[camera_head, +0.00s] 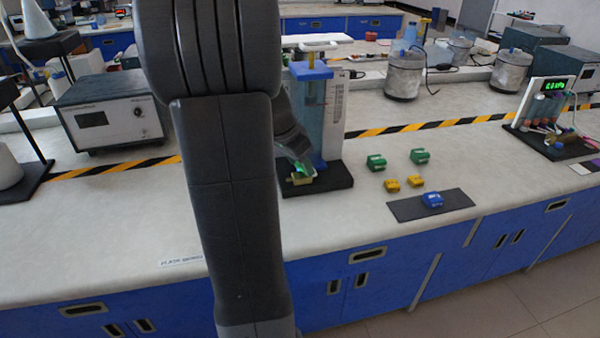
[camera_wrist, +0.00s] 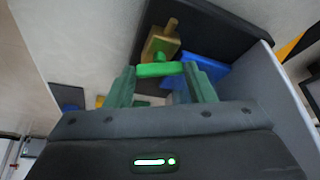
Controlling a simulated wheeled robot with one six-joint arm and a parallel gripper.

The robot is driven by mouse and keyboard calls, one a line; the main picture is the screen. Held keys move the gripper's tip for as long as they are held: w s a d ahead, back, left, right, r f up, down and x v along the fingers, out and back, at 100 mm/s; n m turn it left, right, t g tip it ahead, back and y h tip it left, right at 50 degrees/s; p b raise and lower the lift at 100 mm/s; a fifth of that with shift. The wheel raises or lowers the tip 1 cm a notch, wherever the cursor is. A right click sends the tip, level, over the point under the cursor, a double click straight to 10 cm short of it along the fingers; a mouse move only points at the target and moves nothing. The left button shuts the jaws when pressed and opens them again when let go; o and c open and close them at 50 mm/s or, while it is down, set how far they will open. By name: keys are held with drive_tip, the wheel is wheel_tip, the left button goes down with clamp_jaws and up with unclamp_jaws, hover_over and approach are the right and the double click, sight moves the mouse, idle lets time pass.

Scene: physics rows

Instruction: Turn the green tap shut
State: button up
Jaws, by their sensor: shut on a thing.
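The green tap (camera_wrist: 158,69) has a green bar handle on a brass body (camera_wrist: 160,44) in the wrist view. My gripper (camera_wrist: 160,74) is shut on the green handle, with one finger at each end of it. In the head view my gripper (camera_head: 300,170) is at the foot of the blue and clear column (camera_head: 325,110), partly behind my arm. A small bit of brass (camera_head: 300,181) shows there below the fingers. The column stands on a black base (camera_head: 325,183).
A grey instrument box (camera_head: 110,108) stands left. Striped tape (camera_head: 440,123) runs behind.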

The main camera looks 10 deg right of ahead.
drive_tip(key=m, duration=0.1)
drive_tip(key=m+g+b, duration=0.1)
drive_tip(key=m, duration=0.1)
drive_tip(key=m+g, duration=0.1)
drive_tip(key=m, duration=0.1)
drive_tip(key=shift+w, duration=0.25)
idle(0.3)
drive_tip(key=o, duration=1)
drive_tip(key=v, duration=0.4)
drive_tip(key=p+v, duration=0.1)
drive_tip(key=v, duration=0.8)
drive_tip(key=shift+a+r+p, duration=0.25)
drive_tip(key=shift+a+p, duration=0.1)
drive_tip(key=shift+a, duration=0.15)
